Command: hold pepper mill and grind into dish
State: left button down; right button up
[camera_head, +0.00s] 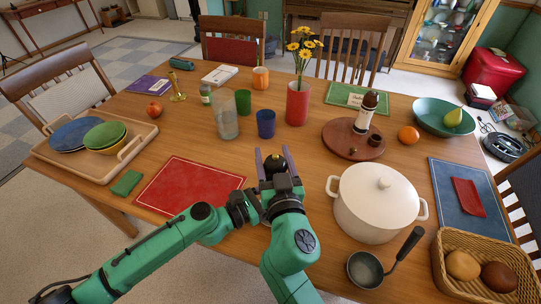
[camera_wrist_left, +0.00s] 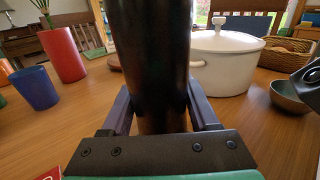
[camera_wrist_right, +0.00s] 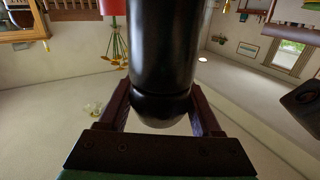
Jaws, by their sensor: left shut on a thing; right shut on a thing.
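The pepper mill is a glossy dark cylinder (camera_wrist_left: 150,50) that fills the middle of the left wrist view. My left gripper (camera_wrist_left: 160,105) is shut around it. My right gripper (camera_wrist_right: 160,100) is shut on its rounded dark end (camera_wrist_right: 162,75), in a view that looks upside down. In the head view, my right gripper (camera_head: 273,158) shows at the front middle of the table, with a dark rounded bit of the mill between its fingers. It covers most of my left gripper. I cannot make out the dish; it may be hidden under my grippers.
A white lidded pot (camera_head: 375,205) stands close to the right of my grippers, with a ladle (camera_head: 366,268) in front. A red placemat (camera_head: 190,186) lies left. A blue cup (camera_head: 266,124) stands behind, near a red vase (camera_head: 297,105) and a round board (camera_head: 340,143).

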jog(key=shift+h, duration=0.3)
jog(key=o, duration=1.4)
jog(key=shift+d, duration=0.1)
jog(key=shift+m, duration=0.3)
jog(key=s, duration=0.5)
jog(key=s+d, duration=0.1)
jog(key=s, duration=0.1)
jog(key=shift+s, duration=0.2)
